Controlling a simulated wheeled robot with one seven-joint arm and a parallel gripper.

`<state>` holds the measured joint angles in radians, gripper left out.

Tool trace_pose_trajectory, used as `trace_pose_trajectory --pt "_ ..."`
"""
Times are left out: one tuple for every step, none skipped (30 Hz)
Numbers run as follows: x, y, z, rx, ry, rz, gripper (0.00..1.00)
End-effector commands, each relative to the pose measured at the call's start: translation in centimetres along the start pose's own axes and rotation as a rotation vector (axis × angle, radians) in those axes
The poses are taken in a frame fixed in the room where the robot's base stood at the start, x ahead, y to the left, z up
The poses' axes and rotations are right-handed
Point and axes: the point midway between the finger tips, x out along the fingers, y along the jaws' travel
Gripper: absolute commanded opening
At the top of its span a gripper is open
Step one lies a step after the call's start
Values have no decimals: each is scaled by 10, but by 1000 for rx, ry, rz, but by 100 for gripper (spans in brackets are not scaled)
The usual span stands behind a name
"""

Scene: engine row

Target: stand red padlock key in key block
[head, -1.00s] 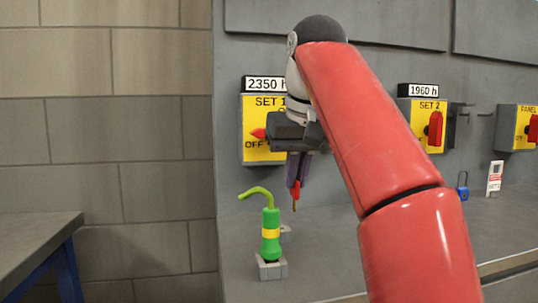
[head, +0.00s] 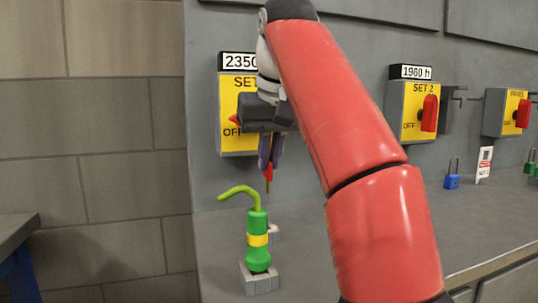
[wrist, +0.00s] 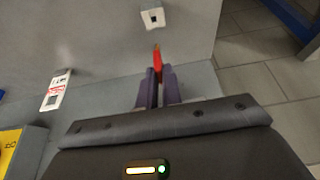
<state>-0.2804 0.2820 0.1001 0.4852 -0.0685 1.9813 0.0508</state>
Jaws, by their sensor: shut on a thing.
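My gripper (head: 268,158) is shut on the red padlock key (head: 269,172), which hangs with its thin brass-coloured shaft pointing down. In the wrist view the key (wrist: 157,60) sticks out between the purple fingertips (wrist: 158,80). A small pale block with a dark square hole, which looks like the key block (wrist: 153,18), lies beyond the key tip, apart from it. In the head view the block (head: 274,229) shows partly behind the green bottle, below the key.
A green bottle (head: 257,258) with a bent spout stands in a grey holder (head: 262,285) close to the block. A blue padlock (head: 452,181) and a white-and-red tag (head: 485,163) stand farther right. The bench between is clear. Yellow switch panels (head: 409,122) line the wall.

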Motion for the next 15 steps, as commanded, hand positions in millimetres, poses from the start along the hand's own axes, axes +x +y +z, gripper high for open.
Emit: trace_pose_trajectory --pt "7 0 3 0 0 0 0" --pt "9 0 4 0 0 0 0" --pt "12 0 5 0 0 0 0" --pt "15 0 6 0 0 0 0" --pt "17 0 8 1 1 0 0" --pt "21 0 9 1 0 0 0" --pt "24 0 10 1 0 0 0" --pt "27 0 12 1 -1 0 0" --pt "31 0 13 1 -1 0 0" --pt "33 0 14 1 0 0 0" --pt "36 0 15 1 0 0 0" --pt "40 0 17 1 0 0 0" --pt "42 0 18 1 0 0 0" --pt "44 0 18 0 0 0 0" --pt "46 0 19 0 0 0 0"
